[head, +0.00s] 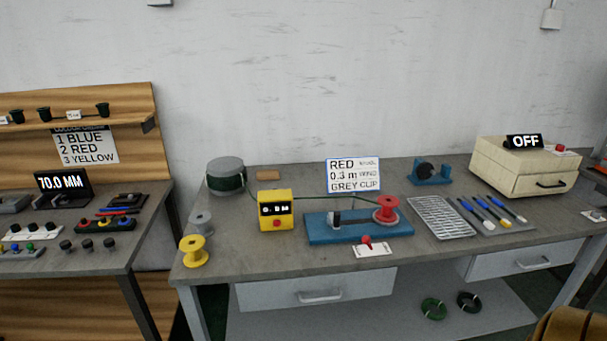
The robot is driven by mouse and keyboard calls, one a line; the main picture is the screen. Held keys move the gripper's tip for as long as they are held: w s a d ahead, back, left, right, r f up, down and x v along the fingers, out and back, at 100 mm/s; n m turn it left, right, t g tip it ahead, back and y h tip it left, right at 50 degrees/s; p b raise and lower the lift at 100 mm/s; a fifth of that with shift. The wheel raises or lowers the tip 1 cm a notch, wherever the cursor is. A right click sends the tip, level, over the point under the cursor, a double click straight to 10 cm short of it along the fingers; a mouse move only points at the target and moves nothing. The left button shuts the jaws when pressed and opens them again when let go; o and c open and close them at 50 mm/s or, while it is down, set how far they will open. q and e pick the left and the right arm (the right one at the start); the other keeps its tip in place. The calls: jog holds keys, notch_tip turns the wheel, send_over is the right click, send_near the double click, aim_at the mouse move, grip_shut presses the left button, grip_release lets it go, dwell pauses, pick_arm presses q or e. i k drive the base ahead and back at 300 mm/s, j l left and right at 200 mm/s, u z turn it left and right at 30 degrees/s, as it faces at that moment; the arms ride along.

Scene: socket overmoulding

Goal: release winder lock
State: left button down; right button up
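The winder stands in the middle of the right-hand workbench in the head view. A thin dark line runs from a yellow meter box (266,222) towards the spool. Neither of my grippers shows.
A cream box (525,167) marked OFF is at the back right. Yellow (195,251) and grey spools stand left.

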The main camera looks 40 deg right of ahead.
aim_at(366, 240)
jog(key=l+z, duration=0.15)
jog(key=z, duration=1.4)
